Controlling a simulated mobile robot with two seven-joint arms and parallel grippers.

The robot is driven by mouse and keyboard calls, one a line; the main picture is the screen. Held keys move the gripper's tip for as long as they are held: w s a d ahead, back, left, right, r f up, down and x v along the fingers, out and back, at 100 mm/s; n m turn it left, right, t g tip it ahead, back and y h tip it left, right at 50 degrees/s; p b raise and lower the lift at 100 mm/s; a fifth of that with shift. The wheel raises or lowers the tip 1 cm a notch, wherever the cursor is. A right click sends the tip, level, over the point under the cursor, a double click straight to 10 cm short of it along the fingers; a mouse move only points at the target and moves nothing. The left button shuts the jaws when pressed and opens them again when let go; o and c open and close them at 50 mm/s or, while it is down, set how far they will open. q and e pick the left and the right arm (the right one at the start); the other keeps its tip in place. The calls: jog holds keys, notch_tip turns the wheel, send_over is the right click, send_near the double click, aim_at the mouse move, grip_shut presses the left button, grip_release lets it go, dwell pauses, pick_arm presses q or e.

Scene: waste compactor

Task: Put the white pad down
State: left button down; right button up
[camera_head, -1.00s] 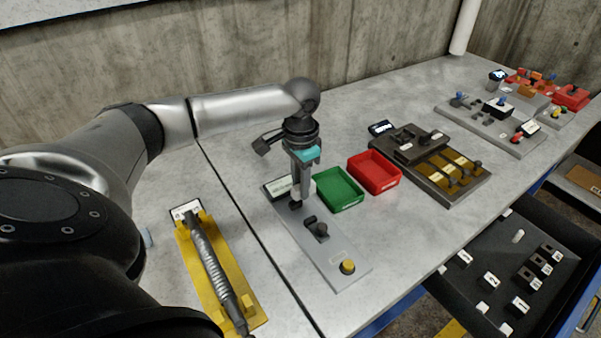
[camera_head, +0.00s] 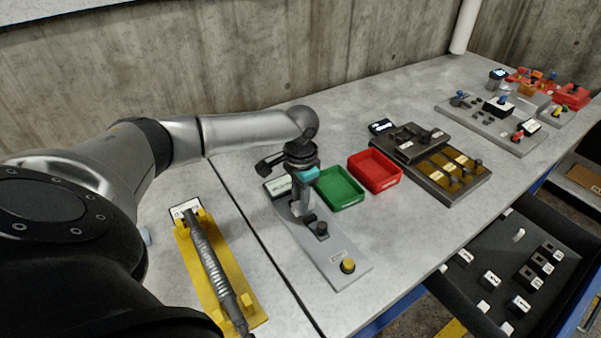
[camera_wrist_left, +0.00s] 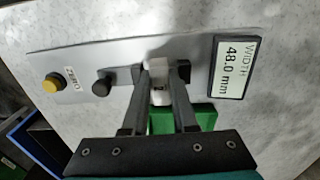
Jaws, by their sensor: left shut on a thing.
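The white pad (camera_wrist_left: 159,94) is between the two dark fingers of my left gripper (camera_wrist_left: 158,75) in the left wrist view. My left gripper (camera_head: 303,215) is shut on it, low over the grey width gauge plate (camera_head: 329,262). Small dark jaw-like blocks of the gauge stand beside the fingertips. The gauge display (camera_wrist_left: 235,67) reads "WIDTH 48.0 mm". The fingers mostly hide the pad in the head view. I cannot tell whether the pad touches the plate. My right gripper is not in view.
The gauge carries a black knob (camera_head: 322,229) and a yellow button (camera_head: 348,265). A green tray (camera_head: 339,188) and a red tray (camera_head: 374,170) stand close on the right. A yellow holder (camera_head: 205,275) with a grey tool lies left. An open drawer (camera_head: 505,275) is at the right.

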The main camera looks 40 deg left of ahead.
pick_arm(q)
jog(key=c, duration=0.7)
grip_release()
jog(key=shift+r, duration=0.5)
notch_tip(320, 180, up, 12)
jog(key=p, duration=0.1)
jog(key=shift+p, duration=0.35)
jog(key=shift+r, duration=0.1)
